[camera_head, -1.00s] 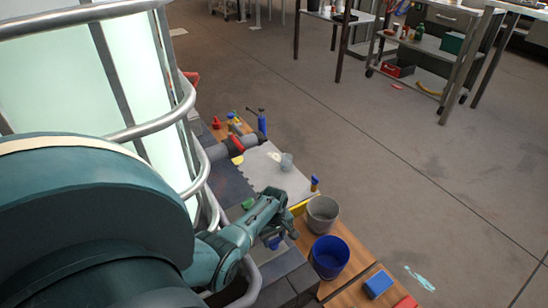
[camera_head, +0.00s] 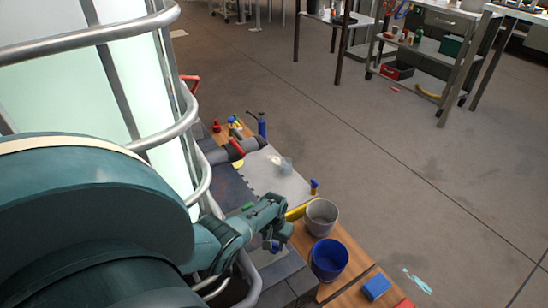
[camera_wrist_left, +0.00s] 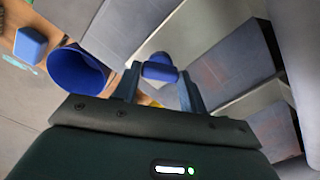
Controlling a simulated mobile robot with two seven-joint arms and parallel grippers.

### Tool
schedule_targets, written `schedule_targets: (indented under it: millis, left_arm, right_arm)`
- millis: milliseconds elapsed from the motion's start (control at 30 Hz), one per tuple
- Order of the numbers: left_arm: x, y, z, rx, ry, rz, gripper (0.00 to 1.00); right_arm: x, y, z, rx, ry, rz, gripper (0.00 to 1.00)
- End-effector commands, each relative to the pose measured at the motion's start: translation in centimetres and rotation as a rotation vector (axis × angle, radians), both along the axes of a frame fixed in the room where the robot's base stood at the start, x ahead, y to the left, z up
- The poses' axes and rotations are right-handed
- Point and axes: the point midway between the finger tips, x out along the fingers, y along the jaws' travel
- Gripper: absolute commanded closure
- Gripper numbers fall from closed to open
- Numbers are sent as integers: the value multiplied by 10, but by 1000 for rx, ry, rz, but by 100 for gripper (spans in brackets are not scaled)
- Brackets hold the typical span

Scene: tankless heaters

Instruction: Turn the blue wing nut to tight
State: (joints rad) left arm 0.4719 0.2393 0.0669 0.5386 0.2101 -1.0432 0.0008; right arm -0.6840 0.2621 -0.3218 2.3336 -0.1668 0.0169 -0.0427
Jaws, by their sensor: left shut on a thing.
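The blue wing nut (camera_wrist_left: 160,68) sits between the two fingers of my left gripper (camera_wrist_left: 161,82) in the left wrist view. The fingers are closed on it from either side. In the head view my left gripper (camera_head: 276,238) reaches down by the grey blocks, with a small blue part at its tip. The nut's stem is mostly hidden by the gripper, so I cannot tell how tight it is. My right gripper is not in view.
A blue bucket (camera_head: 329,259) and a grey bucket (camera_head: 321,217) stand on wooden boards right of my gripper. A yellow bar lies beside the grey bucket. A blue block (camera_head: 377,286) lies farther right. A curved metal railing (camera_head: 160,125) is close to my arm.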

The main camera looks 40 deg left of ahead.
Motion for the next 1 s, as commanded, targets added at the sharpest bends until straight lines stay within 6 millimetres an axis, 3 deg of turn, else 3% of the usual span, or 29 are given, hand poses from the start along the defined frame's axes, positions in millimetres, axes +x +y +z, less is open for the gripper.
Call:
schedule_targets:
  millis: [500, 1000]
  left_arm:
    - [-1, 0, -1, -2, 4, -425, 81]
    - [-2, -1, -1, -2, 4, -575, 81]
  right_arm:
    - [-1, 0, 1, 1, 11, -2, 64]
    - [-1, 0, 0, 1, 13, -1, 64]
